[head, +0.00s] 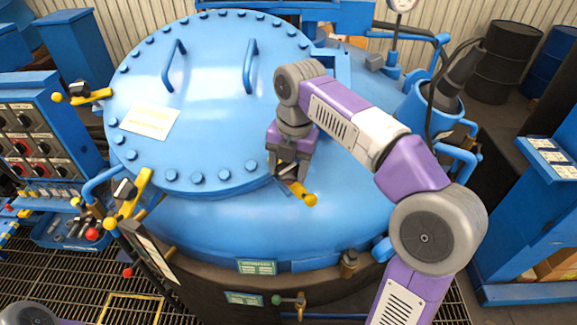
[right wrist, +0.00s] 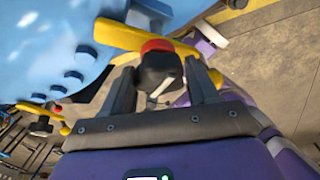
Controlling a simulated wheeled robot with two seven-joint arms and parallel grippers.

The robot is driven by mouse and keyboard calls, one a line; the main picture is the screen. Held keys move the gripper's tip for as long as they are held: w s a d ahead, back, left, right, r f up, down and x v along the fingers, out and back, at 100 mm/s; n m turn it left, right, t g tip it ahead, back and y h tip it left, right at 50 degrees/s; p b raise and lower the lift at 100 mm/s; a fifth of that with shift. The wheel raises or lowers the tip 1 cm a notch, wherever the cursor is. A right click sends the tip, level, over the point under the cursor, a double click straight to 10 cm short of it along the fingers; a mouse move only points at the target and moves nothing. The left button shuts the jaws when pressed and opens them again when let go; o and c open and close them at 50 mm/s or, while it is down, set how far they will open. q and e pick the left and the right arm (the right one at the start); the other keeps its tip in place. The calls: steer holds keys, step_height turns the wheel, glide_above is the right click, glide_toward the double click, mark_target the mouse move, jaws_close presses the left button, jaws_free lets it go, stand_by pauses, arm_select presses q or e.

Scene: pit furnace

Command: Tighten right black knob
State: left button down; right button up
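In the head view, this yellow handle (head: 300,192) lies at the front edge of the round blue lid (head: 215,95). My right gripper (right wrist: 163,80) has one finger on each side of the knob. I cannot tell whether the fingers press on it or stand just clear. In the head view, my right gripper (head: 287,170) points down at the lid's edge and hides most of the knob. My left gripper is out of view.
Another yellow clamp (head: 130,200) stands at the lid's left front. A control panel (head: 35,135) with knobs stands at left. A pipe with a gauge (head: 400,8) rises behind my right arm. A blue stand (head: 530,220) is at right.

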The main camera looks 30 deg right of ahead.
steer(key=shift+c, duration=0.7)
steer(key=shift+m, duration=0.3)
steer(key=m+t, duration=0.1)
steer(key=m, duration=0.1)
steer(key=shift+s+m+y+b, duration=0.1)
steer(key=shift+m+y+b, duration=0.2)
steer(key=shift+y+b, duration=0.1)
steer(key=m+t+b, duration=0.1)
steer(key=m, duration=0.3)
steer(key=shift+s+f+t+y+b, duration=0.1)
steer(key=shift+t+y+b, duration=0.2)
steer(key=shift+t+b, duration=0.1)
steer(key=shift+c, duration=0.3)
steer(key=m+t+b, duration=0.1)
steer(key=m, duration=0.1)
steer(key=m+t+b, duration=0.1)
steer(key=m, duration=0.2)
steer(key=shift+s+f, duration=0.1)
steer(key=m+t+h+b, duration=0.1)
steer(key=m+b, duration=0.1)
steer(key=m, duration=0.2)
steer(key=shift+m, duration=0.3)
steer(key=shift+s+f+m, duration=0.1)
steer(key=shift+m, duration=0.2)
